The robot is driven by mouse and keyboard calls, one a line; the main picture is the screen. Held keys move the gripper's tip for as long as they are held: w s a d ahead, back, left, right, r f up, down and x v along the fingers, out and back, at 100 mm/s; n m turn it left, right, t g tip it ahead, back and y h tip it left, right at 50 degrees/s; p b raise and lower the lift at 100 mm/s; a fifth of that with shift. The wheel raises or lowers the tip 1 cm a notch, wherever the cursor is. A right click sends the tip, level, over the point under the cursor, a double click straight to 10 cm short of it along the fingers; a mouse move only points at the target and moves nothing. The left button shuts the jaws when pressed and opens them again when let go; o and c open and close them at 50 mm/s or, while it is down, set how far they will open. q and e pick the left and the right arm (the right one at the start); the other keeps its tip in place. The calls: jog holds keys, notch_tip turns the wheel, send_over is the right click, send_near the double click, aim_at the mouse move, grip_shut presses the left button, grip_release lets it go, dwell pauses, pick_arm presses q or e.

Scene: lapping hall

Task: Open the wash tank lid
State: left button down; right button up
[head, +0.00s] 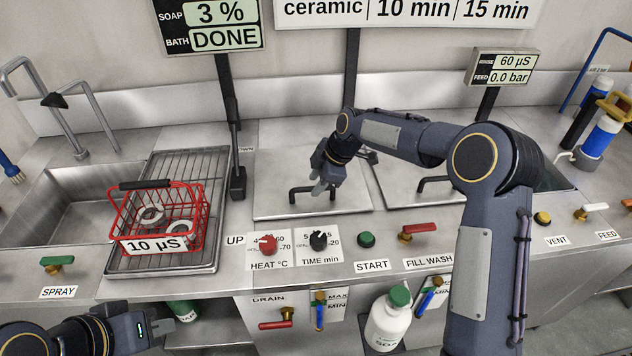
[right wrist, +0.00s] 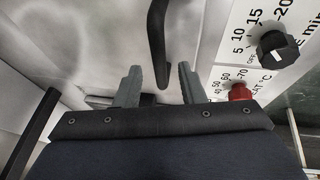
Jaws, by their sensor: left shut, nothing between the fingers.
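The steel lid (head: 275,165) behind the HEAT and TIME dials lies flat and closed on the counter, with a black bar handle (head: 294,194) on its front part. I take it for the wash tank lid. My right gripper (head: 320,187) is over this handle. In the right wrist view the right gripper (right wrist: 160,82) is open, and the black handle (right wrist: 158,40) shows between its two fingers with a gap on each side. My left gripper (head: 161,327) is shut and empty at the lower left, in front of the counter edge.
A red wire basket (head: 163,232) with rings stands on a rack (head: 214,258) to the left. A second lid (head: 400,190) with a handle lies to the right, partly behind my right arm. The red HEAT knob (head: 267,244) and black TIME knob (head: 318,240) are in front.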

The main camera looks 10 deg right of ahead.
jog(key=shift+w+a+f, duration=0.15)
jog(key=shift+a+f, duration=0.05)
jog(key=shift+f, duration=0.35)
jog(key=shift+c, duration=0.2)
grip_shut()
jog(key=shift+r, duration=0.1)
